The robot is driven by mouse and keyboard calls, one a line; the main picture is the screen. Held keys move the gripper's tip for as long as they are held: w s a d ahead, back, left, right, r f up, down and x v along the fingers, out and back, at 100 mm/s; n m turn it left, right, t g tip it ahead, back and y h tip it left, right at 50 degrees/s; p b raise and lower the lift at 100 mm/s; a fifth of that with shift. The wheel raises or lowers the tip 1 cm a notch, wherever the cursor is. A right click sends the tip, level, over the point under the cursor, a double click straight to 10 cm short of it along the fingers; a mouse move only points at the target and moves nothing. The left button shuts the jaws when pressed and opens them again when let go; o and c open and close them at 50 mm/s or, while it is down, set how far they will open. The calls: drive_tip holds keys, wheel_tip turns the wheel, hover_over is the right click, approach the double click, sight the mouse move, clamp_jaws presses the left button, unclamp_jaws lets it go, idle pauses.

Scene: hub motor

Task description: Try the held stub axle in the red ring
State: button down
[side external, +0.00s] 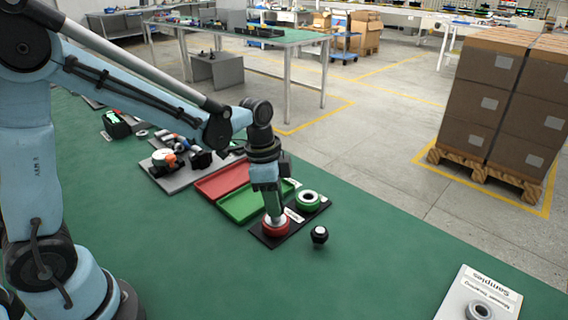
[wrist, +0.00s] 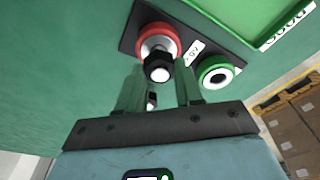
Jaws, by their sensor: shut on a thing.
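My gripper (wrist: 158,75) is shut on the stub axle (wrist: 158,66), which has a black hex part and a silver end. In the wrist view the axle lies between the fingertips, over the red ring (wrist: 139,37). In the side view my gripper (side external: 273,212) is directly above the red ring (side external: 276,230), which sits on a black board (side external: 265,241). Silver metal shows within the ring; how deep the axle sits cannot be told. A green ring (side external: 308,199) is on the same board, also in the wrist view (wrist: 216,72).
A loose black hex-headed part (side external: 319,235) stands on the green mat right of the board. A green tray (side external: 232,210) and a red tray (side external: 211,188) lie behind the board. The mat between is clear.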

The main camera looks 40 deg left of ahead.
drive_tip(key=shift+c, duration=1.3)
unclamp_jaws()
drive_tip(key=shift+r, duration=3.5)
drive_tip(key=c, duration=0.4)
